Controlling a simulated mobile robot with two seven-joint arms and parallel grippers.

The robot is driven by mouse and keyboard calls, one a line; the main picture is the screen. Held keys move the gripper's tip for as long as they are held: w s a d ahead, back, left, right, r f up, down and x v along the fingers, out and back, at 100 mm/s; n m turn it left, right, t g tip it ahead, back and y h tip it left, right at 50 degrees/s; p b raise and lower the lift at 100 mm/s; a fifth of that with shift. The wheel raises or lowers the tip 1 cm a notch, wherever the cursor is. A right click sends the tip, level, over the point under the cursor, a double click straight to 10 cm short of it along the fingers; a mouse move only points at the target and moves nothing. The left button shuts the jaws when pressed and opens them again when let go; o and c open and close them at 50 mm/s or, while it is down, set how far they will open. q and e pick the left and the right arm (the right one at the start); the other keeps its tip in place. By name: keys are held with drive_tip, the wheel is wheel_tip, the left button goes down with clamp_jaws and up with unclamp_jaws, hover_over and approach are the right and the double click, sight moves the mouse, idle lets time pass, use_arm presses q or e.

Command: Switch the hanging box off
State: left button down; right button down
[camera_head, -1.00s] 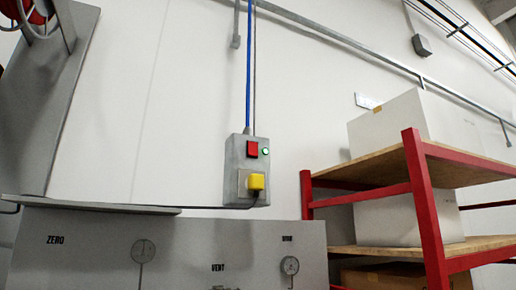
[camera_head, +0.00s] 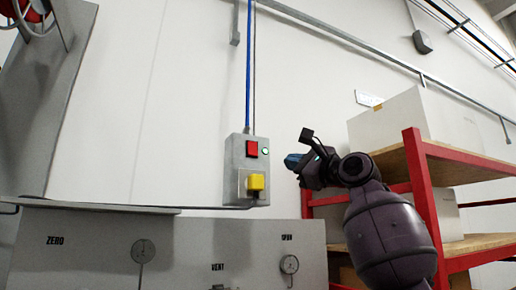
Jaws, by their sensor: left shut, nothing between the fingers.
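The hanging box (camera_head: 238,172) is a small grey box at the end of a blue cable (camera_head: 248,70), in front of the white wall. Its face has a red button (camera_head: 252,148) at the top, a yellow button (camera_head: 256,182) below it and a green lamp (camera_head: 265,151), which looks lit, beside the red one.
A grey panel (camera_head: 100,260) marked ZERO, VENT and SPAN, with small dials, stands below the box. A red-framed shelf (camera_head: 425,210) with white cartons (camera_head: 400,118) is at the right, behind my arm. The wall left of the box is clear.

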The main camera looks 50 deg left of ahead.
use_arm(q)
drive_tip(key=s+d+r+n+t+h, duration=0.1)
drive_tip(key=s+r+n+t+h, duration=0.2)
drive_tip(key=r, duration=0.5)
drive_tip(key=s+t+h, duration=0.1)
drive_tip(key=t+h, duration=0.1)
drive_tip(key=t, duration=0.1)
drive_tip(key=shift+n, duration=0.4)
use_arm(e)
drive_tip(key=shift+s+r, duration=0.15)
drive_tip(key=shift+s, duration=0.15)
drive_tip(key=shift+w+a+r, duration=0.1)
drive_tip(key=shift+w+r, duration=0.05)
drive_tip(key=shift+w, duration=0.15)
